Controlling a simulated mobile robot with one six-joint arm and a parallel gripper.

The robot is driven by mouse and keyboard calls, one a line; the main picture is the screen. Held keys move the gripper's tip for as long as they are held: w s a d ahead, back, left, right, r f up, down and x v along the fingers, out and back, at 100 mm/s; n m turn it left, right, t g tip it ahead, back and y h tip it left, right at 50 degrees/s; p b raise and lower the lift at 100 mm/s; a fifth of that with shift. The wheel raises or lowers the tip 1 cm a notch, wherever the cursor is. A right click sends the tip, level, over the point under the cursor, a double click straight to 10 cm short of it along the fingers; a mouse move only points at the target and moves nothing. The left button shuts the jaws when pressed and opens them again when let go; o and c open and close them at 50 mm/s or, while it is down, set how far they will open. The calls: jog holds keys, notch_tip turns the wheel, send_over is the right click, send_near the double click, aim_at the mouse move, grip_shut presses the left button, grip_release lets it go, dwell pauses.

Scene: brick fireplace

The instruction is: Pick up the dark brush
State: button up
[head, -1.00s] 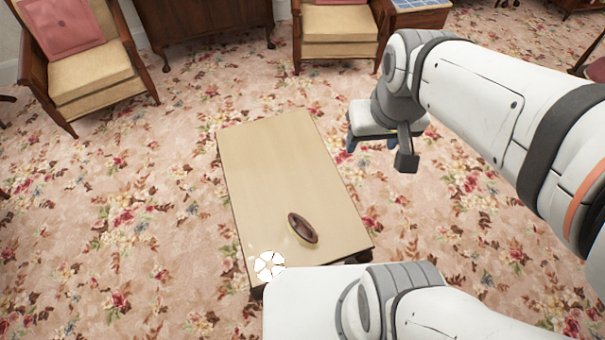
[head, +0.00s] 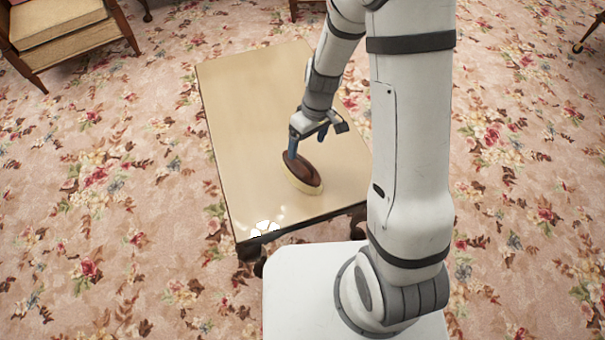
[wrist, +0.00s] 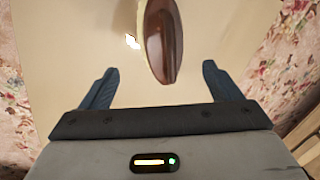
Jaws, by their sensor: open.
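The dark brush (head: 302,173) lies on the beige tabletop (head: 240,120), near its front edge. It has a brown oval back and a pale bristle side. My gripper (head: 306,142) is just above and behind the brush in the head view. In the wrist view, the brush (wrist: 163,42) lies beyond and between the two blue fingertips of my open gripper (wrist: 160,77), with its near end close to the line of the tips. Nothing is held. I cannot tell the exact height of the fingers over the table.
A cushioned wooden chair (head: 62,42) stands at the back left. The left side of the tabletop is clear, and floral carpet (head: 110,190) surrounds the table.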

aim_at(302, 166)
jog(key=f, duration=0.2)
jog(key=s+a+f+b, duration=0.1)
jog(key=f, duration=0.2)
jog(key=f+b, duration=0.1)
jog(key=f, duration=0.1)
jog(key=shift+s+a+f, duration=0.15)
jog(key=shift+a+f, duration=0.1)
jog(key=shift+f, duration=0.15)
jog(key=c, duration=1.2)
notch_tip(302, 166, up, 10)
jog(key=p, duration=0.2)
jog(key=shift+p, duration=0.35)
